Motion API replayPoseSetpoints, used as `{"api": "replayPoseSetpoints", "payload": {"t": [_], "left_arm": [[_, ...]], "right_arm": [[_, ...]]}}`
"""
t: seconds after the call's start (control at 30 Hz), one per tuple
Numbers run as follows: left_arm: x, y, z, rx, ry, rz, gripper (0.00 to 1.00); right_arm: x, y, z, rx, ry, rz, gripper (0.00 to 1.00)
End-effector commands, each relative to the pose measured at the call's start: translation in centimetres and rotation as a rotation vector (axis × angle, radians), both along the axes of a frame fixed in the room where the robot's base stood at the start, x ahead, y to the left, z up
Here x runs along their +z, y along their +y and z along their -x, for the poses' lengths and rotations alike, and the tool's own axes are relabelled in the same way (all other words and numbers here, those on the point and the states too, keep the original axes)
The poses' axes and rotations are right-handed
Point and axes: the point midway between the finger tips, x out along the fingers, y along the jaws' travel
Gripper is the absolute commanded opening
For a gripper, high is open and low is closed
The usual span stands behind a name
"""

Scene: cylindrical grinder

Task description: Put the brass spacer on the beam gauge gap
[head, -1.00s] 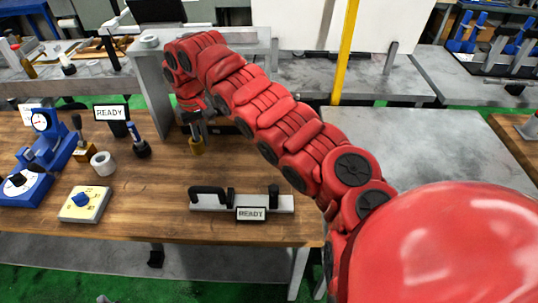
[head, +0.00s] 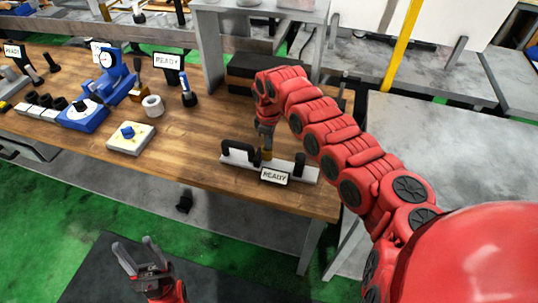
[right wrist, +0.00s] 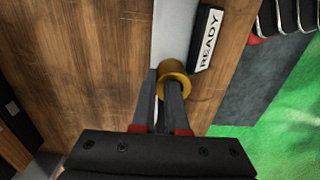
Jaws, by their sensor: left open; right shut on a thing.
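My right gripper (head: 266,142) is shut on the brass spacer (head: 267,154), a short gold ring. In the right wrist view the spacer (right wrist: 176,74) sits at the fingertips (right wrist: 172,92). The beam gauge (head: 231,158) is a pale bar with black uprights and a READY sign at the table's front edge. The spacer is in line with the space between the uprights. I cannot tell whether it touches the bar. The bar also shows beyond the spacer in the right wrist view (right wrist: 172,35). My left gripper (head: 138,258) is open and empty, low in front of the table.
Left of the gauge stand a white box with a blue knob (head: 129,138), a pale ring (head: 153,106), a blue-handled tool (head: 188,92) and a blue dial instrument (head: 106,84). A grey frame (head: 209,50) stands behind. The wood between is clear.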

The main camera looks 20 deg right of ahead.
Motion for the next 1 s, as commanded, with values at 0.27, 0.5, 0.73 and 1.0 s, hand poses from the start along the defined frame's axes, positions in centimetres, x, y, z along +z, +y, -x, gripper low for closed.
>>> {"api": "replayPoseSetpoints", "payload": {"t": [0.27, 0.5, 0.73, 1.0], "left_arm": [[-2.0, 0.0, 0.0, 0.000, 0.000, 0.000, 0.50], [-1.9, 0.0, 0.0, 0.000, 0.000, 0.000, 0.50], [-2.0, 0.0, 0.0, 0.000, 0.000, 0.000, 0.50], [-1.8, 0.0, 0.0, 0.000, 0.000, 0.000, 0.50]], "right_arm": [[-3.6, -0.1, 0.0, -0.002, 0.000, 0.001, 0.00], [-3.6, -0.1, 0.0, -0.002, -0.001, 0.001, 0.00], [-3.7, -0.1, 0.0, -0.002, -0.001, 0.001, 0.41], [-3.4, -0.1, 0.0, -0.002, 0.000, 0.000, 0.41]]}}
